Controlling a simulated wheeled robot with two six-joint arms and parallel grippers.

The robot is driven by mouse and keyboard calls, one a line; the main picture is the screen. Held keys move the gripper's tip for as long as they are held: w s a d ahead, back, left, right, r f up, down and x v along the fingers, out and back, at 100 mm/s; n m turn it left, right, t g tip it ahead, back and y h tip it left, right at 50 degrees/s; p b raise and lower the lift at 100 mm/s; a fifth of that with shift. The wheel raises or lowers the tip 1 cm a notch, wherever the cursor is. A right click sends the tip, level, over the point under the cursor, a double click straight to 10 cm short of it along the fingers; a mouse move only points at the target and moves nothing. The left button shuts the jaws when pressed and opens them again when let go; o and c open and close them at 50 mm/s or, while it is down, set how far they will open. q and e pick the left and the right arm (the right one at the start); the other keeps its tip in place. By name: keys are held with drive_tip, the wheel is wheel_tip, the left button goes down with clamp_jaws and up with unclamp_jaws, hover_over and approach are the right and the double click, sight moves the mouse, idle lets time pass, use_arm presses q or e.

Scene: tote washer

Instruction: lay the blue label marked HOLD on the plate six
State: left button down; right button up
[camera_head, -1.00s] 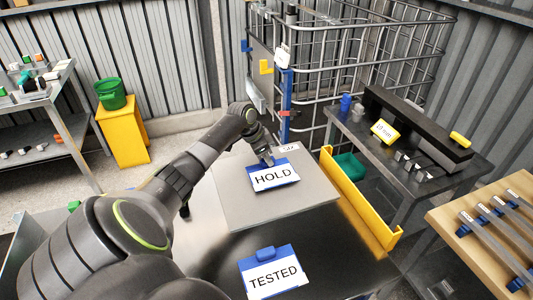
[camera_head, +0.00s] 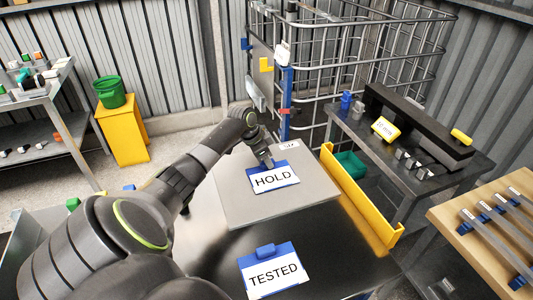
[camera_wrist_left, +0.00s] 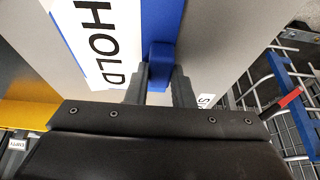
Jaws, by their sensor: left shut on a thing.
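The blue label marked HOLD (camera_head: 273,180) is over the grey plate (camera_head: 238,205) in the head view; I cannot tell whether it touches the surface. My left gripper (camera_head: 268,163) is shut on the label's blue tab at its far edge. The left wrist view also shows the label (camera_wrist_left: 108,40), with the tab (camera_wrist_left: 160,65) between my left fingers (camera_wrist_left: 160,88). A small white tag (camera_head: 288,147) sits at the plate's far edge; its writing is partly hidden and too small to read surely. My right gripper is not in view.
A blue label marked TESTED (camera_head: 272,272) lies on the dark table in front of the plate. A yellow rail (camera_head: 355,205) runs along the table's right side. A wire cage (camera_head: 350,60) stands behind. A dark bench (camera_head: 415,160) is at the right.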

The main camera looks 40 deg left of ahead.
use_arm(q)
drive_tip(key=shift+f, duration=0.25)
drive_tip(key=c, duration=1.2)
unclamp_jaws()
drive_tip(key=shift+o, duration=0.2)
drive_tip(key=shift+r+p, duration=3.5)
